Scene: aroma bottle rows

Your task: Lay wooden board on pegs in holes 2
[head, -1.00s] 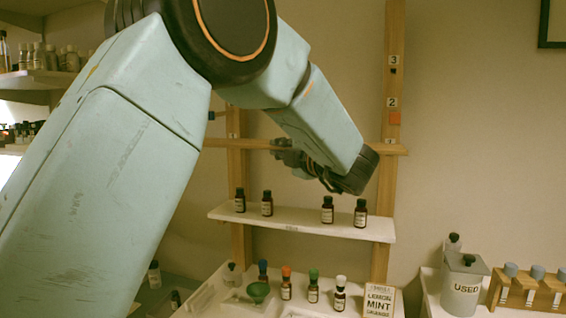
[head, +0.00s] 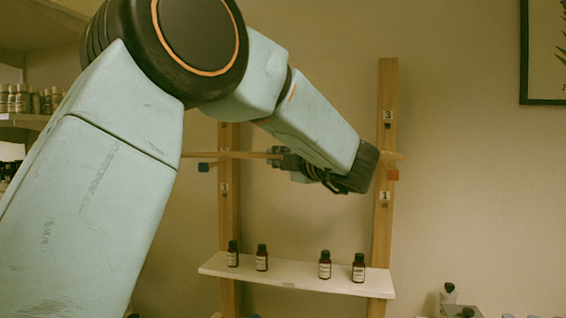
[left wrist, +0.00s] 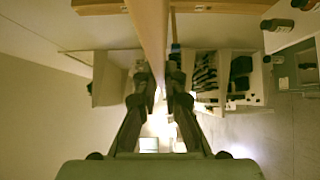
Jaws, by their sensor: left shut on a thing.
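The long thin wooden board (head: 235,154) lies roughly level across the two upright posts in the head view. My left gripper (head: 287,160) is shut on its middle part. In the left wrist view the board (left wrist: 150,30) runs between my fingers (left wrist: 159,88). A blue peg (head: 203,167) shows just below the board at the left post (head: 229,225). An orange peg (head: 392,175) shows just below its right end at the right post (head: 386,85). I cannot tell whether the board touches the pegs. Labels 3 and 1 show on the right post; label 2 is hidden. My right gripper is not in view.
A white shelf (head: 290,276) below carries several dark bottles (head: 324,265). Another shelf with bottles (head: 22,100) stands at the far left. A framed picture (head: 544,60) hangs at the upper right.

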